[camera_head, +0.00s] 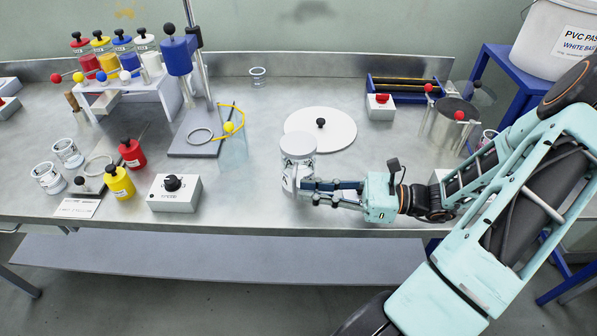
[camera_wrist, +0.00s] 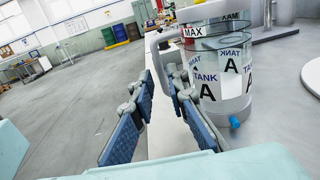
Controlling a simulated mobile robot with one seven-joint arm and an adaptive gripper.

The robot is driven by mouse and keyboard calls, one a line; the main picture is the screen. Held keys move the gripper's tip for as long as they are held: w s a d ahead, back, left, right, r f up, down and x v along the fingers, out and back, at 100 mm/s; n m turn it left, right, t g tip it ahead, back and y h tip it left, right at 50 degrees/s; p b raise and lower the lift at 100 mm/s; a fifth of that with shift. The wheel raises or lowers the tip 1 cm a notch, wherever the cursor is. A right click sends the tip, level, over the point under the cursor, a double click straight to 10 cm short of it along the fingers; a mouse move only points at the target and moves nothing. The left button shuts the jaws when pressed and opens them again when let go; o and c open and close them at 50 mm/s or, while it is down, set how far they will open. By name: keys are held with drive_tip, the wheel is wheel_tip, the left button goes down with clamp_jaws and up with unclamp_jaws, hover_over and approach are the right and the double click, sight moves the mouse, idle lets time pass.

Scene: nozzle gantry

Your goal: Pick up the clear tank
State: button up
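The clear tank (camera_head: 299,168) is a see-through cylinder with a pale top, upright on the metal bench near its front edge. My gripper (camera_head: 305,190) reaches in from the right at the tank's front. In the wrist view my gripper's two blue-padded fingers (camera_wrist: 160,80) are apart, with the handle between their tips. I see no clear contact with the handle. The tank's far side is hidden.
A round white plate with a black knob (camera_head: 320,137) lies just behind the tank. A lidded metal pot (camera_head: 447,128) is at right.

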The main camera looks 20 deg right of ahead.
sight(294, 177)
drive_tip(key=x, duration=0.4)
clamp_jaws()
drive_tip(key=shift+w+r, duration=0.1)
idle(0.5)
drive_tip(key=shift+r, duration=0.45)
wheel_tip(294, 177, up, 2)
drive_tip(key=shift+r+p, duration=0.15)
drive_tip(key=shift+p, duration=0.2)
drive_tip(key=s+r+p, duration=0.2)
drive_tip(key=s+r, duration=0.7)
drive_tip(key=s, duration=0.5)
drive_tip(key=shift+r, duration=0.35)
drive_tip(key=shift+c, duration=1.3)
unclamp_jaws()
drive_tip(key=shift+d, duration=0.1)
